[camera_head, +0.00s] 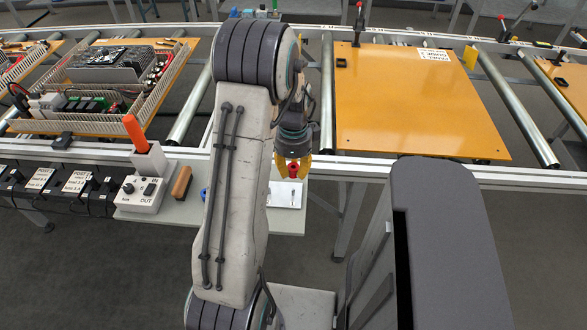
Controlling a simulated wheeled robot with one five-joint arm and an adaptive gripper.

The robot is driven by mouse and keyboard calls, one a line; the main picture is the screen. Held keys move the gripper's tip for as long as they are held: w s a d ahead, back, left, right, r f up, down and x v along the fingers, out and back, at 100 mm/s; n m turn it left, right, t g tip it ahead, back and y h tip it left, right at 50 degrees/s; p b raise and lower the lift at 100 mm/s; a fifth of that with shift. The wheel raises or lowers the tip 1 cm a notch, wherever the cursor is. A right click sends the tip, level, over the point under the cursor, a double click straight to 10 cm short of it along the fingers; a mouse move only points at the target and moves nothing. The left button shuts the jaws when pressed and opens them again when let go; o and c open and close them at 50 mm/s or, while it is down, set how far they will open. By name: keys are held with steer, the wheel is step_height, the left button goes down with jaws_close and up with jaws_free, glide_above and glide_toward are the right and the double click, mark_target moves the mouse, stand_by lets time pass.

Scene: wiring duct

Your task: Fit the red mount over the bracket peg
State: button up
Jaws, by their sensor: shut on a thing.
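My gripper (293,166) has yellow fingers and points down near the front rail of the conveyor, just right of my upright arm link. It is shut on the red mount (294,174), a small red piece with a dark spot that shows between the fingers. The bracket peg cannot be made out for certain. A small black bracket-like piece (340,62) sits near the left edge of the orange board, well behind and to the right of my gripper. Whether it bears a peg is too small to tell.
The orange board (420,110) lies on the roller conveyor, mostly bare, with a label and a red-handled clamp (358,20) at its far edge. A grey shelf (290,222) below my gripper holds a white tray. A white control box (141,192) and populated boards are left.

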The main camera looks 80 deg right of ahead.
mark_target(293, 190)
steer(key=shift+f, duration=0.1)
steer(key=shift+f+b, duration=2.85)
steer(key=shift+f+b, duration=1.6)
steer(key=shift+f, duration=0.3)
steer(key=o, duration=1)
steer(key=shift+c, duration=0.2)
steer(key=shift+r, duration=0.2)
step_height(293, 190, up, 12)
steer(key=shift+f, duration=0.15)
